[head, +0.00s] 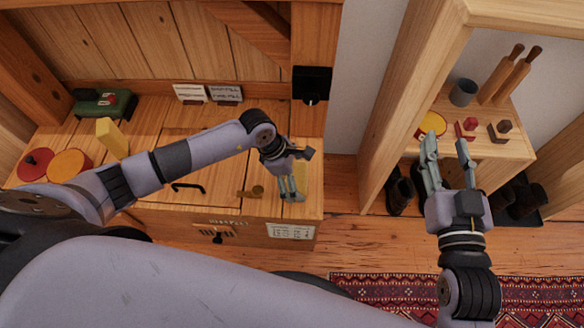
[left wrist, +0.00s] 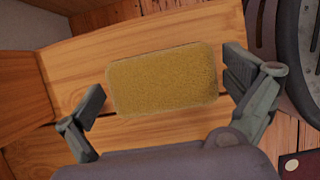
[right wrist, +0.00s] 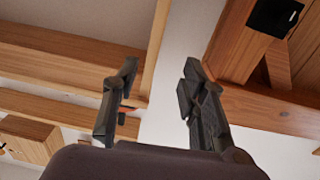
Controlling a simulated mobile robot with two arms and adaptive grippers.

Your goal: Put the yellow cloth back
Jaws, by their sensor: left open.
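The yellow cloth (left wrist: 163,78) is a flat, fuzzy rectangle on the wooden top in the left wrist view. It lies between the parted fingers of my left gripper (left wrist: 168,100), with a gap at either side. In the head view my left gripper (head: 291,190) is at the right end of the bench, and the yellow cloth (head: 301,175) shows only partly beside it. My right gripper (head: 446,152) is open and empty in front of the shelf at the right; its spread fingers (right wrist: 158,95) also show in the right wrist view.
The wooden bench (head: 215,145) holds a yellow block (head: 112,138), red and orange discs (head: 69,165), a green object (head: 103,103) and cards (head: 207,93). The shelf (head: 500,150) holds a grey cup (head: 463,92) and small items. Boots (head: 402,190) stand below.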

